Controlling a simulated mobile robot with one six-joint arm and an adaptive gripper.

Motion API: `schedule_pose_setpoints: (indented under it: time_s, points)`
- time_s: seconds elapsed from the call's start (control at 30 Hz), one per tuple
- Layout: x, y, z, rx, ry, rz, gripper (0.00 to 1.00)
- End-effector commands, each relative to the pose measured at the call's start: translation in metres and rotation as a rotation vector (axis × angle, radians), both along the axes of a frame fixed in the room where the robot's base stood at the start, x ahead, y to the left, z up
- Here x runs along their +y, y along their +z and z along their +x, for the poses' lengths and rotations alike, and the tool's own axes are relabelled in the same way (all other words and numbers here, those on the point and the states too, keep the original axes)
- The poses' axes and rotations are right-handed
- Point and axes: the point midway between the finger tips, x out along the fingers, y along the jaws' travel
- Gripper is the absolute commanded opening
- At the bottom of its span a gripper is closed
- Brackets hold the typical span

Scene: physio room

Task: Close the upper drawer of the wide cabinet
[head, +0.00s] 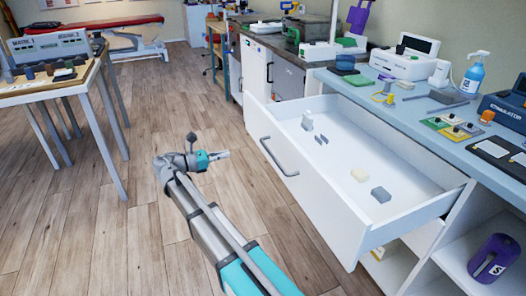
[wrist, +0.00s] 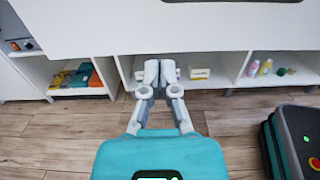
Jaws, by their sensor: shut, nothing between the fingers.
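The upper drawer (head: 318,200) of the wide cabinet (head: 420,105) stands well open, its white front facing left in the head view. Its grey bar handle (head: 278,158) is on that front. My gripper (head: 226,154) is shut and empty, left of the drawer front with a gap to it, pointing towards the handle side. In the wrist view my gripper (wrist: 160,70) has its fingers together just below the white drawer front (wrist: 150,28); whether they touch it cannot be told there. The handle (wrist: 238,1) shows only in part at the top edge.
Open shelves below hold a purple roll (head: 492,258) and bottles (wrist: 258,67). The blue counter carries devices and a spray bottle (head: 474,72). A table (head: 60,85) stands left; wooden floor between is clear.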

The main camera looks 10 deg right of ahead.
Motion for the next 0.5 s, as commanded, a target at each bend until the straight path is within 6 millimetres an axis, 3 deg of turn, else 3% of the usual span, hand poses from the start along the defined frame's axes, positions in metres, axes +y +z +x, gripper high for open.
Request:
schedule_pose_setpoints:
  time_s: [0.5]
  points:
    - [-0.0053, 0.0004, 0.0010, 0.000, -0.001, 0.001, 0.00]
